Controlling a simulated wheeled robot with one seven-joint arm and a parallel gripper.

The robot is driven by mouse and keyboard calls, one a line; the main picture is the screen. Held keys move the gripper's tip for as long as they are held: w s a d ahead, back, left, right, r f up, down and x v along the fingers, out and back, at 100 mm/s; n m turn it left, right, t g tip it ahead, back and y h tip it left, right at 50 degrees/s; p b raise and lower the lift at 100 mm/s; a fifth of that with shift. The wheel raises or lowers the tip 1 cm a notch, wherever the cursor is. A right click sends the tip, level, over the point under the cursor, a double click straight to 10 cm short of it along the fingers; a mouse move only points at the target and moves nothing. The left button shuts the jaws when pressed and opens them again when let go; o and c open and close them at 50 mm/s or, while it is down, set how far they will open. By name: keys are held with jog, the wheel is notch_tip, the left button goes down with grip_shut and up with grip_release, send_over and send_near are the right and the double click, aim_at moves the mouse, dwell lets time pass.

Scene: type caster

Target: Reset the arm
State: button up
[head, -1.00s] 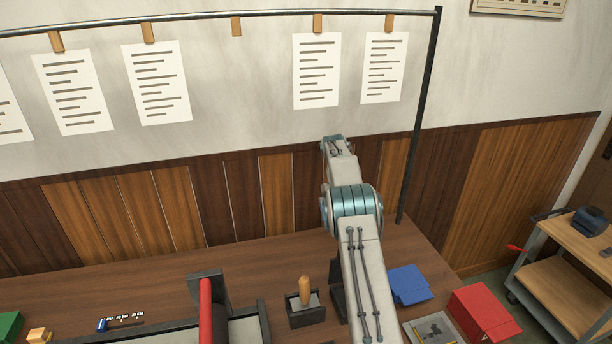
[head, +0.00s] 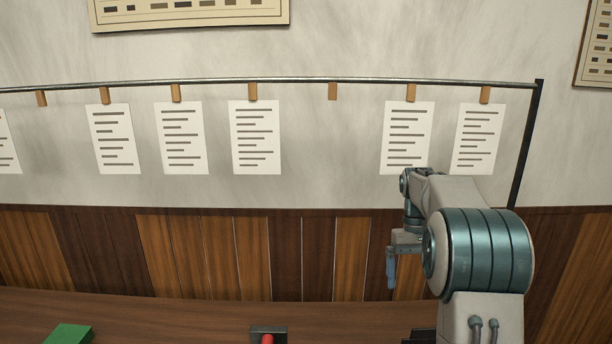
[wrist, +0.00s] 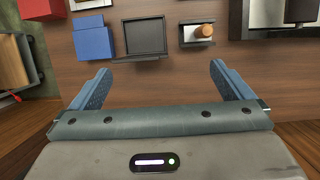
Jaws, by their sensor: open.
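My gripper (head: 391,268) hangs at the end of my folded arm on the right of the head view, in front of the wall panelling. In the wrist view my gripper (wrist: 156,85) shows two blue fingers spread wide apart with nothing between them. The fingers are above the table (wrist: 165,92), apart from the things on it. In the head view the fingers are small and partly overlap each other.
The wrist view shows a blue box (wrist: 93,42), a dark tray (wrist: 144,37), a wooden-handled tool (wrist: 203,31) and a red box (wrist: 42,9). Printed sheets (head: 255,138) hang from a rail (head: 300,82). A green block (head: 70,334) lies at lower left.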

jog(key=s+a+r+t+b, duration=0.1)
jog(key=s+a+t, duration=0.15)
jog(key=s, duration=0.45)
jog(key=s+a+r+t+b, duration=0.1)
jog(key=s+a+r+t, duration=0.1)
jog(key=s+a, duration=0.35)
jog(key=s+a+f+t, duration=0.1)
jog(key=s+f, duration=0.2)
jog(key=s, duration=0.4)
jog(key=s+a+f+t+b, duration=0.1)
jog(key=s+f+t, duration=0.1)
jog(key=s, duration=0.5)
jog(key=shift+f, duration=0.8)
